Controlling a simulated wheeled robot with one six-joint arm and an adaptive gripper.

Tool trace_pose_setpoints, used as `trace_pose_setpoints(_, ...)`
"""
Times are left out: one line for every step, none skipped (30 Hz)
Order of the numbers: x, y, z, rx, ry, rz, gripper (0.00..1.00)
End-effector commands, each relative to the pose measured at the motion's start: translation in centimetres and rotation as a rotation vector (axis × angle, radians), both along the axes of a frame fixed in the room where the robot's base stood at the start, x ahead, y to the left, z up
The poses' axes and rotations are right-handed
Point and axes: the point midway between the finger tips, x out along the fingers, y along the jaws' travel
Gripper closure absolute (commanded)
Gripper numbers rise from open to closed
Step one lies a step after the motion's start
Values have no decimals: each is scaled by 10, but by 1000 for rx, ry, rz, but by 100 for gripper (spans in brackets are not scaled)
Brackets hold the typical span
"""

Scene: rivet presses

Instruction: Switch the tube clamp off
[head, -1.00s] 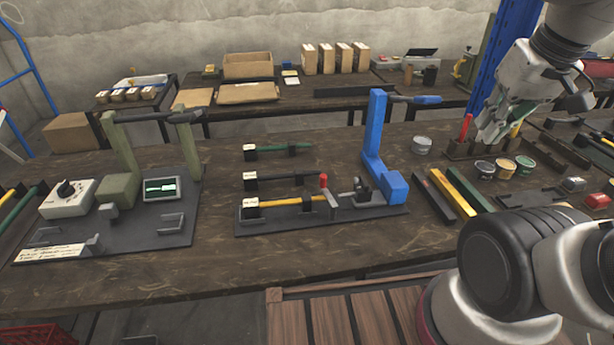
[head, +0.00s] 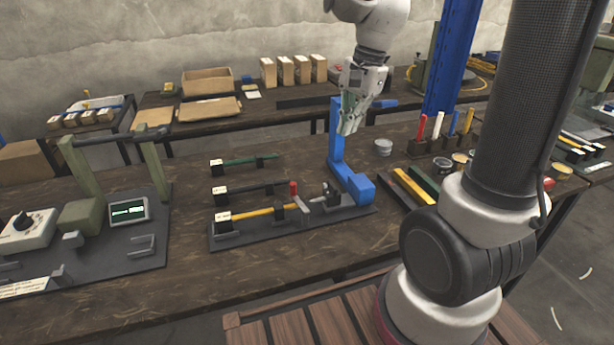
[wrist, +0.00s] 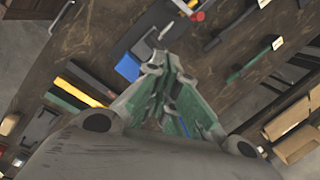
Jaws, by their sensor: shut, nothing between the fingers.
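The tube clamp (head: 299,200), with an upright red handle, stands at the right part of a yellow tube (head: 255,212). The tube lies along the dark base plate (head: 232,239) of the blue press. The clamp's red handle also shows near the top of the wrist view (wrist: 198,17). The blue press (head: 363,188) stands to the right of the clamp; part of it shows blue in the wrist view (wrist: 128,68). My gripper (head: 347,130) is shut and empty, pointing down in front of the press column, above and right of the clamp, apart from it.
A green tube (head: 245,162) and a black tube (head: 250,189) lie behind the yellow one. A green press (head: 152,170) with a small display stands at left. Yellow and green bars (head: 411,187), a grey tin (head: 383,147) and upright coloured handles (head: 437,125) are at right.

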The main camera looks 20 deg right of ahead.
Motion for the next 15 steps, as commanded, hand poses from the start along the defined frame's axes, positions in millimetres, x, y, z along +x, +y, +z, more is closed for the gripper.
trace_pose_setpoints(11,5,-12,14,38,-62,100)
trace_pose_setpoints(17,7,-18,21,58,-102,100)
trace_pose_setpoints(24,10,-25,30,83,-151,100)
trace_pose_setpoints(28,13,-30,35,100,-185,100)
trace_pose_setpoints(32,14,-35,39,115,-214,100)
trace_pose_setpoints(37,17,-41,45,132,-250,100)
trace_pose_setpoints(40,18,-44,47,143,-272,100)
trace_pose_setpoints(42,19,-48,51,153,-292,100)
trace_pose_setpoints(45,21,-51,53,163,-313,100)
trace_pose_setpoints(46,21,-53,54,168,-326,100)
trace_pose_setpoints(47,22,-54,55,173,-334,100)
trace_pose_setpoints(48,22,-56,56,176,-343,100)
trace_pose_setpoints(49,23,-56,57,178,-347,100)
trace_pose_setpoints(49,23,-56,56,179,-349,100)
trace_pose_setpoints(49,23,-56,57,178,-350,100)
